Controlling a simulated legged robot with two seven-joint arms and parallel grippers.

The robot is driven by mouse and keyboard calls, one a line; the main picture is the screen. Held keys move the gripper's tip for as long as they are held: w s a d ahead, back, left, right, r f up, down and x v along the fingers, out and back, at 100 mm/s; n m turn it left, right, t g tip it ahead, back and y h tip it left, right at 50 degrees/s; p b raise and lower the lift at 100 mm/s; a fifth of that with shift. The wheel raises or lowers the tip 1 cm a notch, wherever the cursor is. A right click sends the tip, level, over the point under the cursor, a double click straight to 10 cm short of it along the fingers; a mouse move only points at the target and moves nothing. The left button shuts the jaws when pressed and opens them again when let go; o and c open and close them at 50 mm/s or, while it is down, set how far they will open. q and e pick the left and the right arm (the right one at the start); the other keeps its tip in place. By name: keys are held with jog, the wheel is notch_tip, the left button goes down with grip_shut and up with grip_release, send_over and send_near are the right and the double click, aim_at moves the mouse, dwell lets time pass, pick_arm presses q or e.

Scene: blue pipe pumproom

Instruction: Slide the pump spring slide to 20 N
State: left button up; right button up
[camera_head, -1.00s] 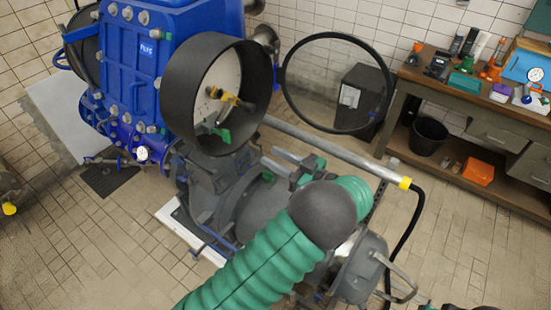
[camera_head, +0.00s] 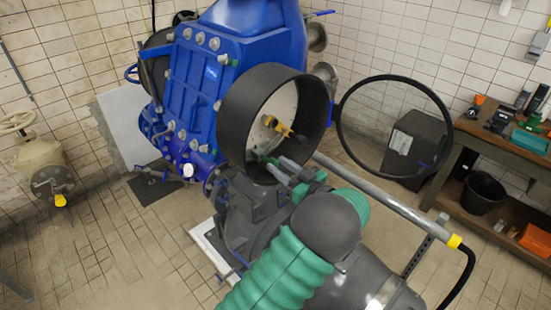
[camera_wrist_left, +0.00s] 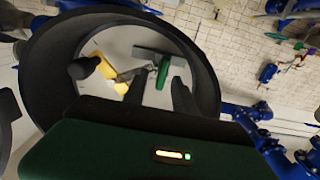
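The open black cylindrical housing (camera_head: 235,120) is on the pump's front. Inside it is a pale face with a yellow-and-black lever (camera_head: 277,125) and a green handle (camera_head: 262,156); I cannot tell which is the spring slide, and no scale or number is readable. My left gripper (camera_head: 282,167) is at the housing's lower opening, below the yellow lever and near the green handle. In the left wrist view, its dark fingers stand apart, pointing into the housing, with the yellow lever (camera_wrist_left: 105,67) and green handle (camera_wrist_left: 163,73) beyond them. Contact is not clear. My right gripper is out of view.
A round glass cover (camera_head: 393,130) stands swung open at the right of the housing. A grey pipe with a yellow end (camera_head: 390,203) runs close by my arm. The blue pump body (camera_head: 200,90) is behind left. A workbench (camera_head: 500,160) stands at the right.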

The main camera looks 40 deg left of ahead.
pick_arm(q)
jog(key=shift+w+a, duration=0.1)
jog(key=shift+a, duration=1.1)
jog(key=shift+d, duration=0.1)
grip_shut()
jog(key=shift+r, duration=0.1)
